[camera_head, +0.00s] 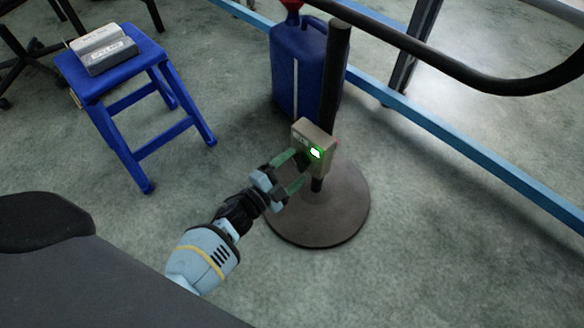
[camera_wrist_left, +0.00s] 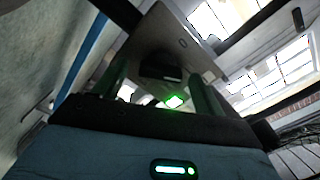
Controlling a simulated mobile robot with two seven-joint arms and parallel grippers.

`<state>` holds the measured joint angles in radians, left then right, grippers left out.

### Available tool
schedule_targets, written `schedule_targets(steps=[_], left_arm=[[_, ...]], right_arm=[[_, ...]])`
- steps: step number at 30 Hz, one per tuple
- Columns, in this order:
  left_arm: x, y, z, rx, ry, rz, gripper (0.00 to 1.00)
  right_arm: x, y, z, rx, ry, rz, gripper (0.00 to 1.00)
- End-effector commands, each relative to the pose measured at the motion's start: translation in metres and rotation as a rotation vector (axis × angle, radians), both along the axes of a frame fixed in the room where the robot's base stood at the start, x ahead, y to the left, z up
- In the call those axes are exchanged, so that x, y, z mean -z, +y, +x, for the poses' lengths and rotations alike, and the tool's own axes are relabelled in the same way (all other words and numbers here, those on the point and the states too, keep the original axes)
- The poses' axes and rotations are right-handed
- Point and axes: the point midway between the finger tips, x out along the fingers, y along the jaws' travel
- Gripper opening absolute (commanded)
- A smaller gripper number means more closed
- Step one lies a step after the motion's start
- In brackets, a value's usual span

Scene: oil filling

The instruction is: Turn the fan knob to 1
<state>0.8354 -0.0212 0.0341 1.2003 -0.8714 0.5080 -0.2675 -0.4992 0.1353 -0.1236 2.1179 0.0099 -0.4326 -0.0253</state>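The fan's control box (camera_head: 315,140) is a beige box on the dark pole, with a green-lit switch (camera_head: 316,153) on its front. My left gripper (camera_head: 298,166) is at the box's front, its two green fingers apart. In the left wrist view, a dark knob (camera_wrist_left: 160,73) on the box's panel (camera_wrist_left: 168,38) lies between the left gripper's fingers (camera_wrist_left: 160,85), with gaps on both sides. The green light (camera_wrist_left: 174,101) shows just below the knob. The knob's pointer and any numbers cannot be read. My right gripper is not in view.
The pole stands on a round dark base (camera_head: 330,215). A blue jerrycan (camera_head: 292,70) with a red top is behind the pole. A blue stool (camera_head: 100,80) carrying a grey box (camera_head: 104,50) is at the left. A blue rail (camera_head: 440,135) runs behind. Floor at the right is clear.

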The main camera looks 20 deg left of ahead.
Motion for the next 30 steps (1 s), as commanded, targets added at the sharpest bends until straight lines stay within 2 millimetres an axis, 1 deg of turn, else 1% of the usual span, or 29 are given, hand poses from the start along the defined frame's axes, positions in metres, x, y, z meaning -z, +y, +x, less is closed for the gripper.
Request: schedule_targets(steps=[8,11,21,25,30], left_arm=[[-0.001,0.001,-0.002,0.000,-0.001,0.000,0.71],[-0.002,0.004,-0.010,0.000,-0.001,-0.001,0.71],[-0.002,0.022,-0.059,0.000,0.000,0.001,0.71],[-0.002,0.025,-0.069,0.000,-0.001,0.001,0.71],[-0.001,0.027,-0.074,0.000,-0.001,0.000,0.71]], right_arm=[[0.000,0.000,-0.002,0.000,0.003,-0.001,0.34],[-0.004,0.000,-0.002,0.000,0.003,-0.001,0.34],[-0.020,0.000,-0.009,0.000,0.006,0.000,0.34],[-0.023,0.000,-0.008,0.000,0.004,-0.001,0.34],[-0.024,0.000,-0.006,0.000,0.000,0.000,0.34]])
